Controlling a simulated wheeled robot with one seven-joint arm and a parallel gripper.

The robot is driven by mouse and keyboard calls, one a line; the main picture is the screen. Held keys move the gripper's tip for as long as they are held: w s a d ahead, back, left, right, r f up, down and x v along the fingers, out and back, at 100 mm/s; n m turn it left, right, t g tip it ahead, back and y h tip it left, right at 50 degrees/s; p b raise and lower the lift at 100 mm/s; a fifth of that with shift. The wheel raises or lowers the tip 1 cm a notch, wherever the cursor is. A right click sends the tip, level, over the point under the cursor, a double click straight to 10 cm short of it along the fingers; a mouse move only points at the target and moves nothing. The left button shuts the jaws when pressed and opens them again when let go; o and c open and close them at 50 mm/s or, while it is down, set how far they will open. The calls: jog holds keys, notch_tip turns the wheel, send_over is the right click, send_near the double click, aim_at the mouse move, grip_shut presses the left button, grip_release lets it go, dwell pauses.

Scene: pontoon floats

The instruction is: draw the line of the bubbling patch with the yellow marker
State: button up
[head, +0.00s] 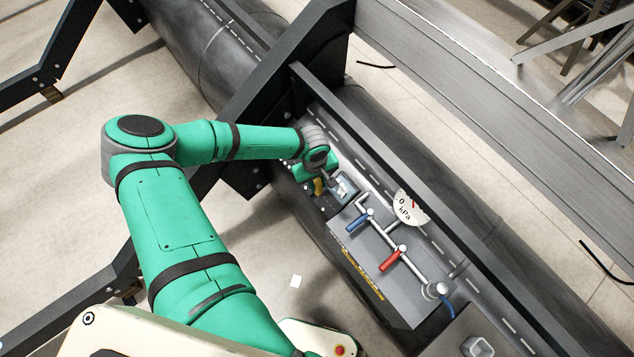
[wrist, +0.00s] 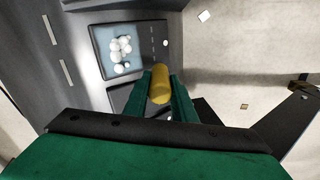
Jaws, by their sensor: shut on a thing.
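My gripper (wrist: 160,95) is shut on the yellow marker (wrist: 160,82), held between its two green fingers. In the head view my gripper (head: 320,180) is over the dark float, and the marker (head: 318,187) shows as a small yellow piece beside it. The bubbling patch (wrist: 121,50) is a blue-grey panel in a dark frame with a cluster of white bubbles, just beyond and left of the marker in the wrist view. It also shows in the head view (head: 345,189), right of my gripper. I cannot tell whether the marker tip touches anything.
A grey panel right of the patch carries pipes, a blue-handled valve (head: 358,222), a red-handled valve (head: 391,260) and a white kPa gauge (head: 409,208). A dark rail (head: 400,170) runs along the float above them. Pale floor lies open at lower left.

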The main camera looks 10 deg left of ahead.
jog(key=shift+w+d+f, duration=0.35)
jog(key=shift+w+f, duration=0.1)
jog(key=shift+f, duration=0.2)
dwell(0.6)
jog(key=s+d, duration=0.5)
jog(key=d, duration=0.2)
jog(key=shift+s, duration=0.15)
dwell(0.8)
jog(key=shift+w+a, duration=0.9)
jog(key=shift+a, duration=0.3)
jog(key=shift+w+a, duration=0.85)
jog(key=shift+a, duration=0.3)
jog(key=shift+w+a, duration=0.9)
jog(key=shift+a, duration=0.3)
jog(key=s+a+r, duration=0.2)
jog(key=s+r, duration=0.1)
jog(key=r, duration=0.1)
jog(key=shift+r, duration=0.4)
jog(key=shift+a, duration=0.15)
